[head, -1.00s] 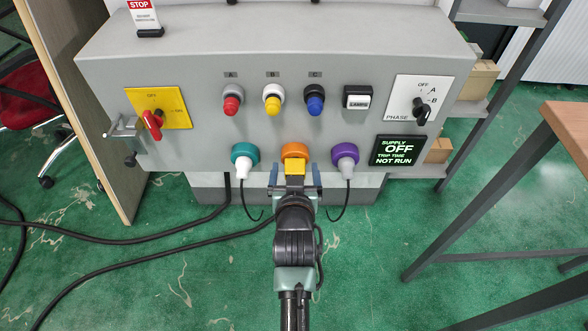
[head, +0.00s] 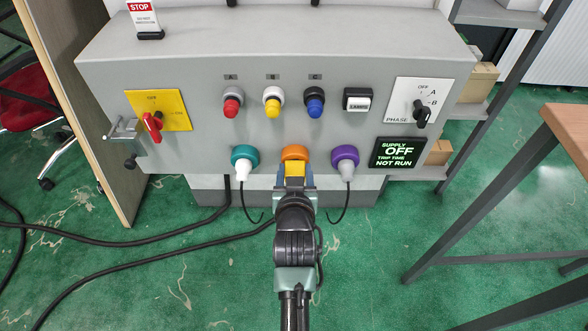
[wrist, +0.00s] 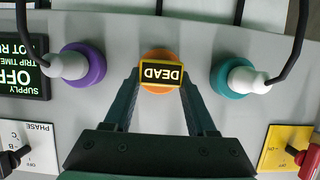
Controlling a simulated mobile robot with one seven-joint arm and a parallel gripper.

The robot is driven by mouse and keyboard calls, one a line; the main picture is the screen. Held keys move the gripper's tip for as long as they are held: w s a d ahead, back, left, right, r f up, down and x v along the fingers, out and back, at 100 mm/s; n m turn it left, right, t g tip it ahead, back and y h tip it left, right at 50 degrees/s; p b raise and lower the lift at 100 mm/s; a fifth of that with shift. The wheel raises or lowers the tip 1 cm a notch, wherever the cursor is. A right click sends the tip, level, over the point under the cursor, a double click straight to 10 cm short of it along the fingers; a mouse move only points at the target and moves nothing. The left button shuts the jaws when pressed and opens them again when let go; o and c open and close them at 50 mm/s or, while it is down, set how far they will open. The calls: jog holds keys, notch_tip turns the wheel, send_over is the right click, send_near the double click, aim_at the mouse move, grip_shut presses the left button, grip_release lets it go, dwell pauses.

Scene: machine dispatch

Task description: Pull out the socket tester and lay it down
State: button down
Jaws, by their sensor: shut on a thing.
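The socket tester (head: 295,168) is a yellow block plugged into the orange socket (head: 294,152) in the middle of the grey machine's front. In the wrist view the tester (wrist: 160,75) shows a dark face reading "DEAD", upside down, with the orange socket (wrist: 157,54) behind it. My gripper (head: 295,175) is shut on the tester, with one finger on each side of it. In the wrist view my gripper (wrist: 160,88) has its fingertips at the tester's sides.
A teal socket (head: 245,155) and a purple socket (head: 345,155) with white cabled plugs flank the tester closely. The display (head: 398,152) reads supply OFF, trip time NOT RUN. A wooden-topped table (head: 570,135) stands at right. Black cables lie on the green floor at left.

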jog(key=shift+s, duration=0.1)
jog(key=shift+s+p, duration=1.5)
jog(key=shift+s, duration=0.9)
jog(key=shift+r, duration=0.15)
notch_tip(320, 180, up, 8)
jog(key=p, duration=0.8)
jog(key=shift+r, duration=0.15)
